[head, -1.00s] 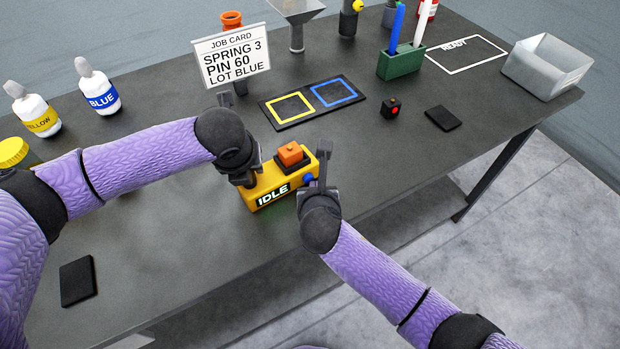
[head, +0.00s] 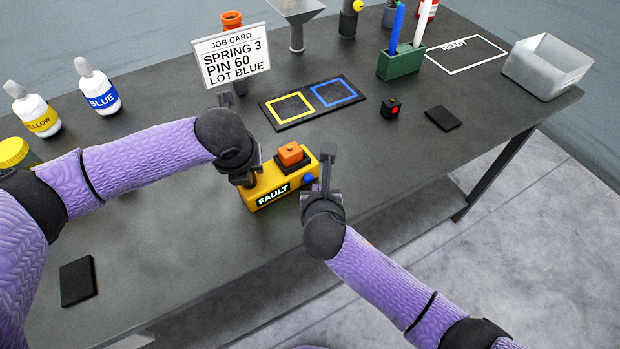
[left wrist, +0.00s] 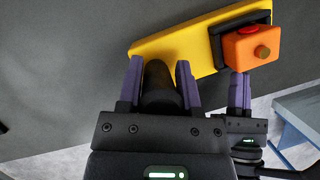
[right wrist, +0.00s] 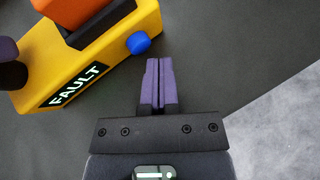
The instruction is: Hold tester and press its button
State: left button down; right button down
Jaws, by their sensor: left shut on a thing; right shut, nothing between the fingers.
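The yellow tester (head: 265,181) stands near the table's front edge; its screen (head: 273,194) reads FAULT. The blue button (head: 309,179) is on the tester's right end, and shows in the right wrist view (right wrist: 138,43). My left gripper (left wrist: 160,75) is shut on the tester's black post handle (left wrist: 160,88). My right gripper (right wrist: 158,64) is shut and empty, just right of the button and apart from it.
Behind the tester lie a black mat with yellow and blue squares (head: 312,99), a small black box with a red button (head: 391,108) and a dark pad (head: 443,118). A job card (head: 232,56) reads SPRING 3, PIN 60, LOT BLUE. Bottles stand left; a grey bin (head: 548,66) stands right.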

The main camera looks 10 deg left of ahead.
jog(key=shift+s+d, duration=0.2)
jog(key=shift+s, duration=0.05)
jog(key=shift+s+d, duration=1.55)
jog(key=shift+s, duration=0.3)
